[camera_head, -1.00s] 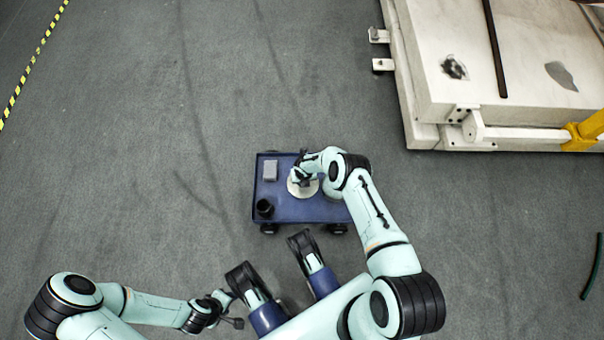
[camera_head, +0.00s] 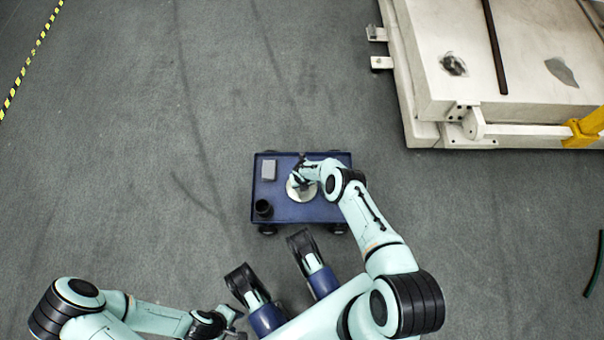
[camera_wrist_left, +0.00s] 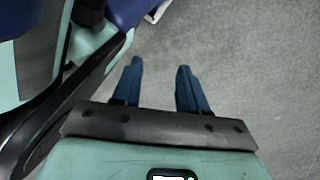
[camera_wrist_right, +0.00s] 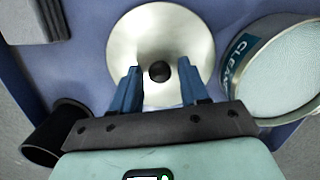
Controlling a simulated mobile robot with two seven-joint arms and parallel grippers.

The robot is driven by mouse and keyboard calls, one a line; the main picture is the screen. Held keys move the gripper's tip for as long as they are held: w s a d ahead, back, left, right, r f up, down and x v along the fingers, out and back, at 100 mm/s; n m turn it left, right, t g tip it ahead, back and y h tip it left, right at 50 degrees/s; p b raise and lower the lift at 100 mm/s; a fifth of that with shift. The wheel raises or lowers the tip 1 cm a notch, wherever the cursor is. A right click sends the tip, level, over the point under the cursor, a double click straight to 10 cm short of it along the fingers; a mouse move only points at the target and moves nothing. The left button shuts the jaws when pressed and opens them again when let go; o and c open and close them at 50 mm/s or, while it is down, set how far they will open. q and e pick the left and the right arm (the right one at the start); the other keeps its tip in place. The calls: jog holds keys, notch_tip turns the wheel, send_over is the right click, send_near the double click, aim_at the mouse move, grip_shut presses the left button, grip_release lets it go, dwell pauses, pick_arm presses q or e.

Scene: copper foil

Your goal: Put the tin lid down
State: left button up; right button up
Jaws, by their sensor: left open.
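The tin lid (camera_wrist_right: 128,38) is a pale metal disc with a round black knob (camera_wrist_right: 159,71). It appears to lie flat on the blue cart (camera_head: 285,215); the lid also shows in the head view (camera_head: 304,196). My right gripper (camera_wrist_right: 160,78) is above the lid, its blue fingers apart, one on each side of the knob, with visible gaps. The open tin (camera_wrist_right: 275,75), lettered "CLEAN", stands right of the lid in the right wrist view; my right arm hides most of it in the head view. My left gripper (camera_wrist_left: 160,70) is open and empty over the floor.
A black cup (camera_head: 263,208) stands at the cart's front left corner, and a grey block (camera_head: 269,170) at its back left. A large white machine (camera_head: 520,90) stands at the far right. The floor left of the cart is clear.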

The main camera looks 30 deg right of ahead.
jog(key=shift+r, duration=0.15)
notch_tip(320, 180, up, 11)
jog(key=s+p, duration=0.1)
jog(key=p, duration=0.5)
jog(key=s+a+r+m+y, duration=0.4)
jog(key=s+a+r+m, duration=0.4)
jog(key=m, duration=0.9)
pick_arm(q)
jog(key=w+d+r+t, duration=0.1)
jog(key=w+r+t, duration=0.3)
jog(key=w+r, duration=0.4)
jog(key=w, duration=0.3)
jog(key=shift+w+d+m, duration=0.3)
jog(key=shift+w+m, duration=0.05)
jog(key=shift+m, duration=0.05)
pick_arm(e)
jog(key=s+r+m+h, duration=0.1)
jog(key=s+r+m, duration=0.2)
jog(key=s+m, duration=0.3)
jog(key=s+r+m+t, duration=0.1)
jog(key=s+r+m, duration=0.2)
jog(key=m, duration=1.1)
jog(key=s, duration=0.3)
jog(key=shift+d+r+h, duration=0.15)
jog(key=shift+r+h, duration=0.25)
pick_arm(q)
jog(key=shift+r, duration=0.15)
pick_arm(e)
jog(key=shift+s, duration=0.1)
